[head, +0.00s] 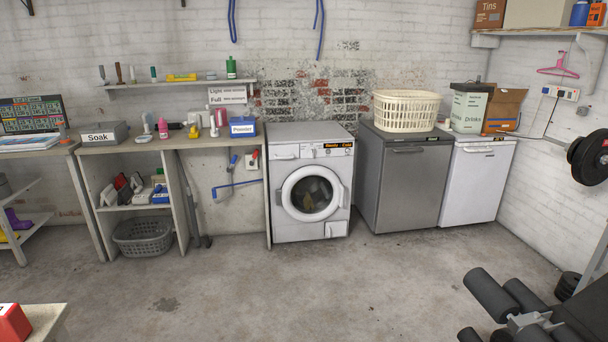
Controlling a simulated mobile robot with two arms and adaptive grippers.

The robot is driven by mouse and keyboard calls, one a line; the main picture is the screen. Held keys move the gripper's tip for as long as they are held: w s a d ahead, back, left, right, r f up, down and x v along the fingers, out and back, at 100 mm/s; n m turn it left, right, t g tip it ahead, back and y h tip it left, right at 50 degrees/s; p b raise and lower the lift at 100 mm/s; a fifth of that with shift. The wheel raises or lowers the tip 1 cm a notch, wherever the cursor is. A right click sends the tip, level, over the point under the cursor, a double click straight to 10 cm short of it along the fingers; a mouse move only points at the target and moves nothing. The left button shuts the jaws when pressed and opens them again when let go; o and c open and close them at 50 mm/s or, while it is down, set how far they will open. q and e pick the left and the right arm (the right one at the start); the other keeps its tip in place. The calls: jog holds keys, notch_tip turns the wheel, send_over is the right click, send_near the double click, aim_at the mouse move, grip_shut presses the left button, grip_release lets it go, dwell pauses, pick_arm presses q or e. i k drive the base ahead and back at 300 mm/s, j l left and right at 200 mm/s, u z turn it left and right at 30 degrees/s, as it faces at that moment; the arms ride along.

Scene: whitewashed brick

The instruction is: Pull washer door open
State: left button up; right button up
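The white washer (313,228) stands against the brick wall near the middle of the head view. Its round door (288,194) faces me and looks closed, with a wide white ring around dark glass. Something yellowish shows dimly behind the glass. A control panel with a dark label strip runs along the top front. A small flap sits at the lower right of the front. Neither of my grippers is in view, so I cannot see whether they are open or shut.
A workbench (150,143) stands left of the washer. A grey appliance (405,190) and a white one (480,185) stand to its right. Gym equipment with dark rollers (490,295) fills the lower right. A red box (12,323) is at lower left. The concrete floor (270,285) before the washer is clear.

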aim_at(314, 199)
jog(key=i, duration=2.1)
jog(key=i+j, duration=0.1)
jog(key=i, duration=1.95)
jog(key=l+z, duration=0.05)
jog(key=l, duration=0.05)
